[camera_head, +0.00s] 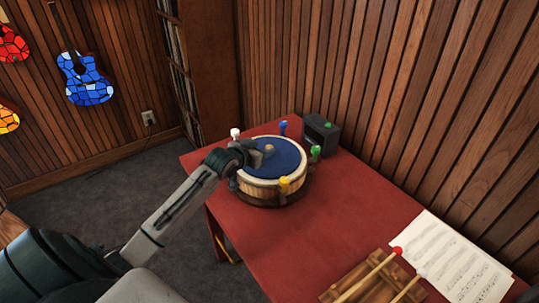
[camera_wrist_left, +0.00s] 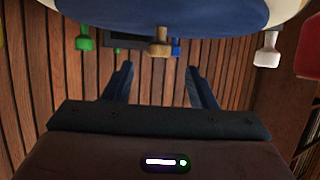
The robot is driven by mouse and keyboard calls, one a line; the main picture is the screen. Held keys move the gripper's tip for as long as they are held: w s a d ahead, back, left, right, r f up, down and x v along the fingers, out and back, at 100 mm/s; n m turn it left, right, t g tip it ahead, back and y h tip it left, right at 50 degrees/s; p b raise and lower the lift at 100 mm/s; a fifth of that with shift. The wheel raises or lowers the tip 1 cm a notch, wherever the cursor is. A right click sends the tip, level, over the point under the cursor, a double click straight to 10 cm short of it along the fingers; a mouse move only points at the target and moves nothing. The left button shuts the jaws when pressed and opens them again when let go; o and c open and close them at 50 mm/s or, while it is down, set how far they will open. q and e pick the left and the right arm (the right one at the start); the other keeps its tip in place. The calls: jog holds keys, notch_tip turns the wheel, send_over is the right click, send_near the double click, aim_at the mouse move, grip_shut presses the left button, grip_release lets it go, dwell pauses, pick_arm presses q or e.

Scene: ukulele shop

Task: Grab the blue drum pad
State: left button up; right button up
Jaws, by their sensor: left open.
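The blue drum pad (camera_head: 287,159) is a round blue disc lying inside the rim of a wooden drum (camera_head: 268,190) on the red table. A small wooden knob (camera_head: 269,148) stands up at the pad's middle. My left gripper (camera_head: 259,155) reaches over the pad's left part, close to the knob, and hides some of the pad. In the left wrist view the blue pad (camera_wrist_left: 170,14) fills the top, with the knob (camera_wrist_left: 160,45) above the gap between the open, empty fingers of my left gripper (camera_wrist_left: 161,78). My right gripper is not in view.
White, blue, green and yellow pegs ring the drum. A dark box (camera_head: 321,132) stands close behind it. Mallets on a wooden instrument (camera_head: 375,282) and sheet music (camera_head: 458,258) lie at lower right. A slatted wall borders the table.

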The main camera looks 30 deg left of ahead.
aim_at(269, 147)
pick_arm(q)
jog(key=p+x, duration=0.1)
jog(key=x, duration=0.4)
jog(key=shift+s+d+f+p, duration=0.1)
jog(key=shift+p, duration=0.2)
jog(key=shift+w+f, duration=0.15)
jog(key=shift+w, duration=0.15)
jog(key=shift+w+f, duration=0.1)
jog(key=c, duration=1)
grip_shut()
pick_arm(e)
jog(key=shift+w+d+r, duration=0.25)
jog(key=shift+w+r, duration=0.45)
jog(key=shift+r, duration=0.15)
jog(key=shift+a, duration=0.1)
